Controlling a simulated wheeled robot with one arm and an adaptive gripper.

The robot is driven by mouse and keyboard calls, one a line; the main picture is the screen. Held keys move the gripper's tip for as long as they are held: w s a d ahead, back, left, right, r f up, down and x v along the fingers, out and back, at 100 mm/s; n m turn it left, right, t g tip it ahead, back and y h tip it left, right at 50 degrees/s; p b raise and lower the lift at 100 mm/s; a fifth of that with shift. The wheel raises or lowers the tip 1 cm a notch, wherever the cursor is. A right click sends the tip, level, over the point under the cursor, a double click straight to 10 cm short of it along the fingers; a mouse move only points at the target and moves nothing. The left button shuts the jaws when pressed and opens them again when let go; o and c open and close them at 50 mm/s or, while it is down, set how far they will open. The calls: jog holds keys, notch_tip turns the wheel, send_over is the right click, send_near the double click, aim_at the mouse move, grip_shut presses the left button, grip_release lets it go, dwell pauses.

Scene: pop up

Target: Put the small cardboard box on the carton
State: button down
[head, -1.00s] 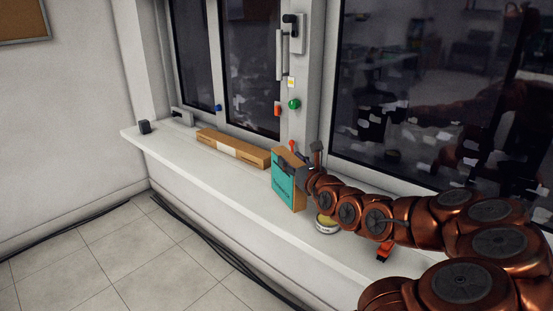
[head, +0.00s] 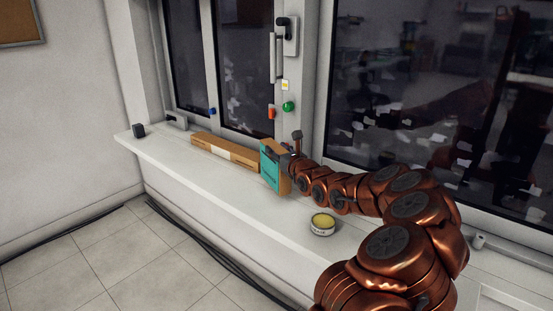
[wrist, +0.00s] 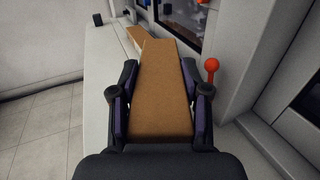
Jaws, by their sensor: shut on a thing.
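The small cardboard box (head: 271,168), brown with a teal front, is held upright over the window sill. My gripper (head: 290,163) is shut on it from the right side. In the wrist view, the box's plain brown face (wrist: 162,95) lies between the two fingers (wrist: 162,110). The carton (head: 225,150), long, low and brown with a pale label, lies on the sill just left of the box. Part of it shows past the box in the wrist view (wrist: 136,36). I cannot tell whether the box touches the sill or the carton.
A round tin with a yellow top (head: 322,223) stands on the sill (head: 240,195) in front of my arm. A small dark block (head: 138,131) sits at the sill's far left. A red knob on a stem (wrist: 211,66) is close right of my gripper. The window frame runs behind.

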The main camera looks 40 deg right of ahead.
jog(key=shift+w+d, duration=0.15)
jog(key=shift+w, duration=0.4)
jog(key=shift+f+b, duration=0.4)
jog(key=shift+f, duration=1.45)
jog(key=c, duration=0.5)
grip_release()
jog(key=shift+s+a+p, duration=0.15)
jog(key=shift+s+a, duration=0.15)
jog(key=shift+s, duration=1.65)
jog(key=shift+s+a+p, duration=0.15)
jog(key=shift+s+a, duration=0.2)
jog(key=shift+s, duration=1.65)
jog(key=shift+s+a+p, duration=0.15)
jog(key=shift+s+a, duration=0.15)
jog(key=shift+s, duration=1.65)
